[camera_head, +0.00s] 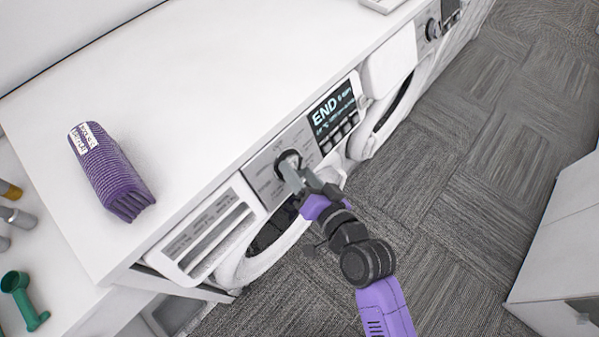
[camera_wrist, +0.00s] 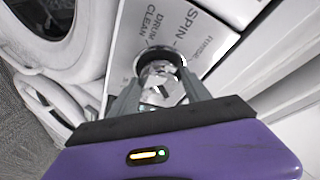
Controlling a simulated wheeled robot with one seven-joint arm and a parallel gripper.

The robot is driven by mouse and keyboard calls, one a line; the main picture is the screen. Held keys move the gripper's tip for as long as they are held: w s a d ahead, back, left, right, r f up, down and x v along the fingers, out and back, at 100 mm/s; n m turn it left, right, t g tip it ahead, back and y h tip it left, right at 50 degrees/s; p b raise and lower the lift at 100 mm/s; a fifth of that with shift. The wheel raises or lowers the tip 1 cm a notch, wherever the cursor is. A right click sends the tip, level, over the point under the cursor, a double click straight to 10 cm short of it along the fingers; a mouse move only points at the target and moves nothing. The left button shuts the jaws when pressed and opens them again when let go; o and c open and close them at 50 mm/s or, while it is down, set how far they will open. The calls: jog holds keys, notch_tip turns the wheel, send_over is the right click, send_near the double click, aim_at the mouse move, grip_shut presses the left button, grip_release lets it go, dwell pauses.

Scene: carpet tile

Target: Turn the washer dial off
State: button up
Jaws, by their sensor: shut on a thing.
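The washer dial (camera_head: 288,158) is a round knob with a dark ring on the grey control panel of the near washer (camera_head: 262,178). In the wrist view the dial (camera_wrist: 161,62) shows as a shiny knob, with the words SPIN and DRUM CLEAN printed on the panel beside it. My gripper (camera_head: 294,172) reaches it from the front. Its two fingers (camera_wrist: 160,90) stand on either side of the knob and are shut on it. The fingers hide part of the dial, and I cannot read which setting it points to. The washer display (camera_head: 332,108) reads END.
A folded purple ribbed cloth (camera_head: 110,172) lies on the white countertop (camera_head: 190,75). The detergent drawer (camera_head: 208,238) is left of the dial. A second machine with its own knob (camera_head: 432,29) stands farther back. A white cabinet (camera_head: 560,250) is at right, with open carpet between.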

jog(key=shift+f+n+y+b, duration=0.45)
jog(key=shift+n+b, duration=0.65)
jog(key=shift+b, duration=1.55)
jog(key=n+y+b, duration=0.1)
jog(key=n+b, duration=0.2)
jog(key=b, duration=0.3)
jog(key=shift+w+d+f, duration=0.1)
jog(key=shift+d, duration=0.05)
jog(key=n+y+b, duration=0.1)
jog(key=n+b, duration=0.2)
jog(key=b, duration=0.2)
jog(key=shift+n+b, duration=0.3)
jog(key=shift+b, duration=0.1)
jog(key=shift+r+n+g+y+b, duration=0.3)
jog(key=shift+n+y+b, duration=0.15)
jog(key=shift+n+b, duration=0.2)
jog(key=shift+r, duration=0.1)
jog(key=o, duration=1.4)
jog(key=shift+d, duration=0.1)
